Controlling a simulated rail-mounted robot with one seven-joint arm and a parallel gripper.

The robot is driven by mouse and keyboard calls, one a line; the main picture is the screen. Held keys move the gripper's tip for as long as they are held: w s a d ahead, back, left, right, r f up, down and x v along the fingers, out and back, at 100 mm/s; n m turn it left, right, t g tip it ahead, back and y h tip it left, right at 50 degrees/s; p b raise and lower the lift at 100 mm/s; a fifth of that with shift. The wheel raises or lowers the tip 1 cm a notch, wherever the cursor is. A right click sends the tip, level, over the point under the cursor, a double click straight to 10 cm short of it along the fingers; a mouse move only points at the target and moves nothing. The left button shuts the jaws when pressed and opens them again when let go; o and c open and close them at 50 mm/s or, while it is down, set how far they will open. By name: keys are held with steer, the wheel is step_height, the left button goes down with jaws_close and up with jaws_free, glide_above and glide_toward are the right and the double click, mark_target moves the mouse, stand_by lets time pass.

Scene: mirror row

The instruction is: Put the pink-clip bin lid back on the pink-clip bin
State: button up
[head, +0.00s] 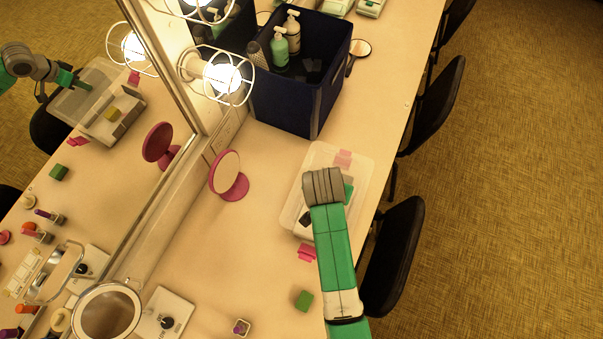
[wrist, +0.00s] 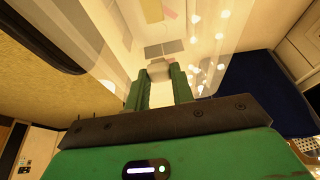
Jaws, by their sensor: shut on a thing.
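My gripper (wrist: 160,88) is shut on a pale handle or knob of a clear lid (wrist: 215,30) in the wrist view. The see-through lid spreads across the upper part of that view. In the head view my arm reaches over a translucent bin (head: 287,219) near the table's right edge. A pink piece (head: 343,158) shows at its far end, with green and dark items partly behind my wrist. My arm hides the fingertips there, and lid and bin are hard to tell apart. The mirror reflection shows my gripper with a clear sheet beside the bin; whether they touch I cannot tell.
A dark blue box (head: 290,105) with bottles stands behind the bin. A pink round mirror (head: 228,176) is to the left. A pink clip (head: 307,253) and a green block (head: 304,300) lie in front. Black chairs (head: 395,250) line the right edge. The table's middle is mostly clear.

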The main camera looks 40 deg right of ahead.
steer(key=shift+s, duration=0.1)
steer(key=shift+d+f+b, duration=0.2)
steer(key=shift+b, duration=0.15)
step_height(320, 180, down, 6)
steer(key=b, duration=0.6)
steer(key=shift+r, duration=0.1)
steer(key=shift+f+b, duration=0.55)
steer(key=shift+f, duration=0.5)
steer(key=o, duration=1.1)
steer(key=shift+c, duration=0.2)
steer(key=shift+a, duration=0.1)
